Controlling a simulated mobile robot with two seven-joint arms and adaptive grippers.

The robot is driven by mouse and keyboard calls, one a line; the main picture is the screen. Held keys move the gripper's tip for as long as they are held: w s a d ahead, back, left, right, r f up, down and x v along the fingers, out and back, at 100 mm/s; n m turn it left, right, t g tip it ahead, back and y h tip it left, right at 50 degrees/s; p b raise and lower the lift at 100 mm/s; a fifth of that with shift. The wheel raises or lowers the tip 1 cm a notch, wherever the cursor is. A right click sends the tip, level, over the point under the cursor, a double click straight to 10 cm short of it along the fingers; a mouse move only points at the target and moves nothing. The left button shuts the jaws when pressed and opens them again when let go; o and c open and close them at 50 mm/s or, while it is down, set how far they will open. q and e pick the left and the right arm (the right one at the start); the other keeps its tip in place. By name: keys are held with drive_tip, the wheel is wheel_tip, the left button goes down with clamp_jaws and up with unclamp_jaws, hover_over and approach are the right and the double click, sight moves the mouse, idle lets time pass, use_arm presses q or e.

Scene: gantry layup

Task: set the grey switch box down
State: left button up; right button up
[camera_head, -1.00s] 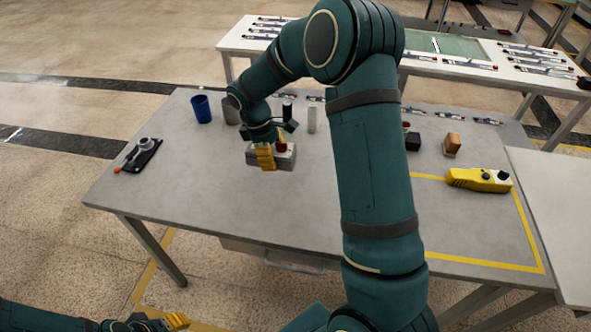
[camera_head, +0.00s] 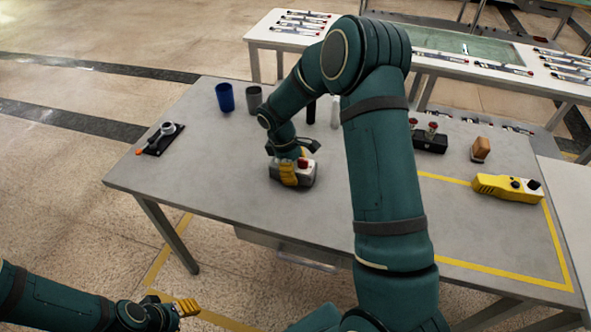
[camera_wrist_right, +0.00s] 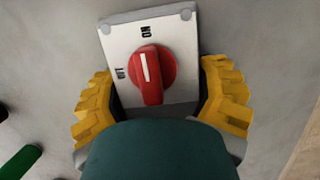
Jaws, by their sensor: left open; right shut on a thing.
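The grey switch box (camera_head: 301,175) has a light top plate and a red rotary knob. It is at the middle left of the grey table (camera_head: 215,185) in the head view. My right gripper (camera_head: 289,174) is shut on it from above, with yellow fingers on its sides. In the right wrist view the box (camera_wrist_right: 180,30) sits between the two yellow fingers (camera_wrist_right: 162,98), knob facing the camera. I cannot tell whether its underside touches the table. My left gripper (camera_head: 186,308) is open and empty, low at the lower left, off the table.
A blue cup (camera_head: 225,97) and a grey cup (camera_head: 254,98) stand behind the box. A black tray with a tool (camera_head: 160,138) lies at the left. A black box (camera_head: 430,142), a brown block (camera_head: 480,149) and a yellow pendant (camera_head: 506,187) are right. Table around the box's front is clear.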

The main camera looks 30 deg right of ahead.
drive_tip(key=o, duration=1.4)
drive_tip(key=shift+c, duration=0.2)
drive_tip(key=p+v, duration=0.2)
drive_tip(key=v, duration=1)
drive_tip(key=shift+p, duration=0.4)
drive_tip(key=shift+r, duration=0.1)
